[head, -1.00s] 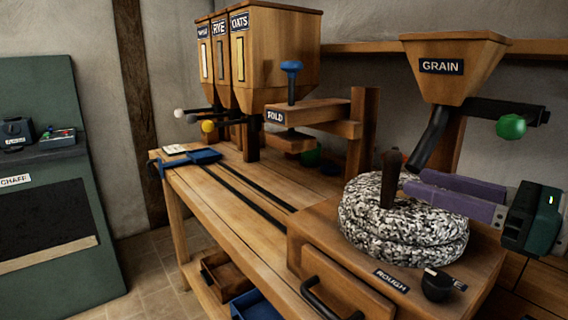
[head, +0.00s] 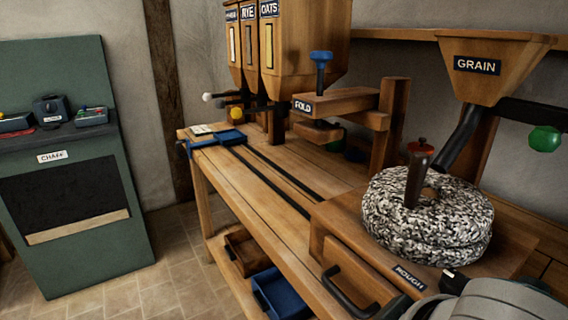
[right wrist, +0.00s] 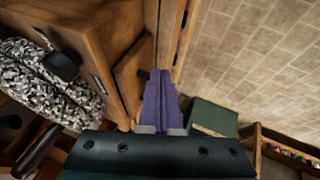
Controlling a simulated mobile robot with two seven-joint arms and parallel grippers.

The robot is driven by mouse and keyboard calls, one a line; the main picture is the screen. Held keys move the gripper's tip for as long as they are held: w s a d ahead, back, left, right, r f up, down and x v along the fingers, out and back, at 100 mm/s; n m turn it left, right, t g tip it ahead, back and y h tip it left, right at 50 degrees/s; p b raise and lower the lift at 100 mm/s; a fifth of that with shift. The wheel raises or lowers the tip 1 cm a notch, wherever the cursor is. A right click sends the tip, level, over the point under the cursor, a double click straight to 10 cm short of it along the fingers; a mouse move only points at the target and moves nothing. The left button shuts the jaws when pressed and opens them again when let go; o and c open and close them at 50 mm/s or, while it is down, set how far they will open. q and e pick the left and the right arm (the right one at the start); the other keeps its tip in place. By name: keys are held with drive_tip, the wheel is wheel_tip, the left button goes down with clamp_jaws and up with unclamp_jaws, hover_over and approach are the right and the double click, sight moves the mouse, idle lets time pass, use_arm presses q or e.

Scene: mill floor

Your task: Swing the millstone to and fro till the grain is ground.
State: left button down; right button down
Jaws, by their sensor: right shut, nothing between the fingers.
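The speckled black-and-white millstone (head: 425,232) lies on a wooden mill box at the right of the head view. Its dark wooden handle (head: 416,182) stands up near the stone's left side, with no gripper on it. The grain hopper (head: 492,80) is above, and its black spout (head: 458,140) slants down towards the stone. In the right wrist view, my right gripper (right wrist: 161,76) has its purple fingers together, empty, beside the wooden front of the mill. The millstone (right wrist: 45,85) shows at the left there, apart from the fingers. My left gripper is not in view.
A drawer with a black handle (head: 345,292) fronts the mill box, near the "ROUGH" label (head: 409,277). A green knob (head: 544,139) hangs by the hopper. A green chaff cabinet (head: 75,180) stands left. Tiled floor (head: 170,250) is open between it and the bench (head: 235,195).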

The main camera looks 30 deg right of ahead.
drive_tip(key=w+d+r+n+t+h, duration=0.1)
drive_tip(key=w+r+n+t+h, duration=0.35)
drive_tip(key=r, duration=0.35)
drive_tip(key=w+r+n+t+h, duration=0.3)
drive_tip(key=w+r+h, duration=0.15)
drive_tip(key=r, duration=0.25)
drive_tip(key=s+d+x, duration=0.1)
drive_tip(key=x, duration=0.8)
drive_tip(key=s+p, duration=0.1)
drive_tip(key=s+d, duration=0.1)
drive_tip(key=s+p, duration=0.1)
drive_tip(key=shift+d+r+p, duration=0.2)
drive_tip(key=shift+r+p, duration=0.1)
drive_tip(key=shift+p, duration=0.05)
drive_tip(key=shift+s+n, duration=0.15)
drive_tip(key=shift+n, duration=0.1)
drive_tip(key=shift+s+y, duration=0.25)
drive_tip(key=shift+y, duration=0.05)
drive_tip(key=shift+s+d+n+t+y, duration=0.1)
drive_tip(key=shift+s+n+t+y, duration=0.1)
drive_tip(key=shift+n+t+y, duration=0.25)
